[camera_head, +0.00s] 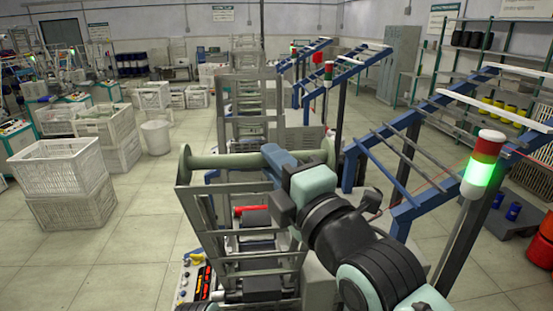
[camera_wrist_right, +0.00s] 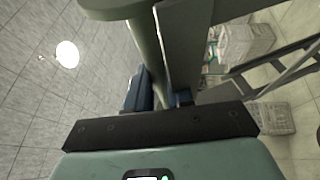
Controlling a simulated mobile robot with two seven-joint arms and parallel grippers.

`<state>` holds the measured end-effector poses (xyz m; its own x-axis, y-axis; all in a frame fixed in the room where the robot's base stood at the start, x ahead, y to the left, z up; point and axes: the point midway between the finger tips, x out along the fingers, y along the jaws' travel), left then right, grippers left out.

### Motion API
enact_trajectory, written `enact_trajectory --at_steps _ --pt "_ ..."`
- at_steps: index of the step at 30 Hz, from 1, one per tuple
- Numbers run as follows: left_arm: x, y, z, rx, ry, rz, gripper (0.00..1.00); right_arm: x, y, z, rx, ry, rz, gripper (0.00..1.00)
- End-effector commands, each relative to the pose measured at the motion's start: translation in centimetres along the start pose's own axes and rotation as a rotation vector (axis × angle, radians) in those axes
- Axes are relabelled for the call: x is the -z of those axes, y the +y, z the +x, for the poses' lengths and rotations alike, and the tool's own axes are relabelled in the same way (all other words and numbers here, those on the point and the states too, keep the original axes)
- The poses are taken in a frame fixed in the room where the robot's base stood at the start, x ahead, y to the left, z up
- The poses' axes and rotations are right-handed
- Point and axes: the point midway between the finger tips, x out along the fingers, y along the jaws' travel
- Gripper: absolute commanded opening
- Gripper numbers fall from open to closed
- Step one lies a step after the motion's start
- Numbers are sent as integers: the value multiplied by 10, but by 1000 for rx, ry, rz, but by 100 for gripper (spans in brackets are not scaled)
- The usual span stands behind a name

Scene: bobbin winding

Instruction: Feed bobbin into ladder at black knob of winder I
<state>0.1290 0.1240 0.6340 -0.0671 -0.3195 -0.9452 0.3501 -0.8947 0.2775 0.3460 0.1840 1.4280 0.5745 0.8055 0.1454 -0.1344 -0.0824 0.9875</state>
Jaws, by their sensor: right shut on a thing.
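A pale green bobbin (camera_head: 225,161) with a wide flange at each end lies level across the top of the grey ladder (camera_head: 200,205) of the near winder. My right gripper (camera_head: 272,160) is shut on the bobbin's barrel, nearer its right flange. In the right wrist view the bobbin (camera_wrist_right: 150,45) runs up between the blue fingers of the gripper (camera_wrist_right: 160,92), beside a grey ladder rail (camera_wrist_right: 182,45). I cannot tell whether the bobbin rests on the rails. I cannot make out the black knob. My left gripper is not in view.
A control panel (camera_head: 196,281) with lit buttons is at the winder's lower left. A blue creel frame (camera_head: 408,212) and a signal lamp (camera_head: 483,160) stand to the right. White crates (camera_head: 70,208) stand at left, with clear floor between.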

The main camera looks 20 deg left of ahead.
Motion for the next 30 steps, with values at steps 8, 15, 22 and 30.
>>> enact_trajectory --at_steps 8,15,22,30 --pt "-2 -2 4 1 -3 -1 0 -1 -11 2 0 0 0 0" --pt "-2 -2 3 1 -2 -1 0 -1 -10 2 0 0 0 0" --pt "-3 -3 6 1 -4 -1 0 -2 -16 3 1 0 1 0" --pt "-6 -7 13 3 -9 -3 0 -4 -32 7 2 0 0 0"
